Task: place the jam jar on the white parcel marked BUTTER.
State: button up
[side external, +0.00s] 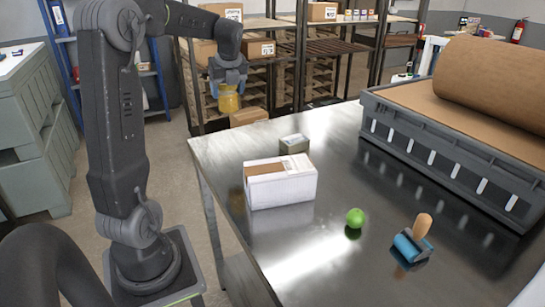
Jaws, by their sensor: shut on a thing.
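My gripper (228,82) is shut on a small yellow-amber jar (229,102), the jam jar, and holds it upright in the air. They appear above and left of the white parcel, near the far left corner of the table. The white parcel (284,188) lies on the metal table, with a brown patch and a pale label area on top. I cannot read any BUTTER marking on it. Its top is bare, and the jar is apart from it.
A small grey-green box (294,144) stands just behind the parcel. A green ball-shaped object (355,217) and a blue roller with a wooden handle (412,243) lie to the right. A large kraft paper roll (490,80) sits at the back right. The table (315,245) is bare in front.

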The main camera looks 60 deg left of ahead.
jog(key=s+d+r+n, duration=0.1)
jog(key=s+d+r, duration=0.1)
jog(key=d, duration=0.6)
jog(key=s+d+r+n, duration=0.1)
jog(key=s+d+r, duration=0.15)
jog(key=d, duration=0.55)
send_over(280, 167)
notch_tip(280, 167, down, 7)
jog(key=shift+f+g, duration=0.4)
jog(key=shift+f, duration=1.4)
jog(key=shift+f, duration=0.15)
jog(key=o, duration=1.1)
jog(key=shift+o, duration=0.2)
